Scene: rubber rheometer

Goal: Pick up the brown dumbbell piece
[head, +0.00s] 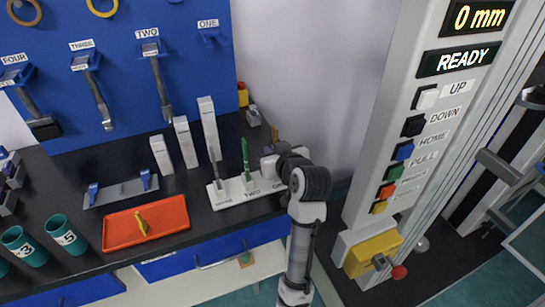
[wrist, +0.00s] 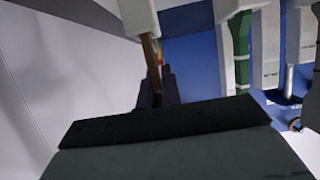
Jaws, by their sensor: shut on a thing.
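The brown dumbbell piece (wrist: 150,58) shows in the wrist view as a thin strip between a white block above it in the picture and my dark gripper fingers (wrist: 156,92). My gripper is shut on it. In the head view my gripper (head: 271,163) is at the right end of the white rack (head: 229,196); a small brown tip (head: 275,132) shows just above it. The rest of the piece is hidden there by my gripper. I cannot tell whether its end still sits in the rack.
A green piece (head: 245,158) and a grey piece (head: 215,166) stand upright in the rack beside my gripper. White blocks (head: 208,128) stand behind. An orange tray (head: 120,232) lies front left. The machine column (head: 375,130) rises to the right.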

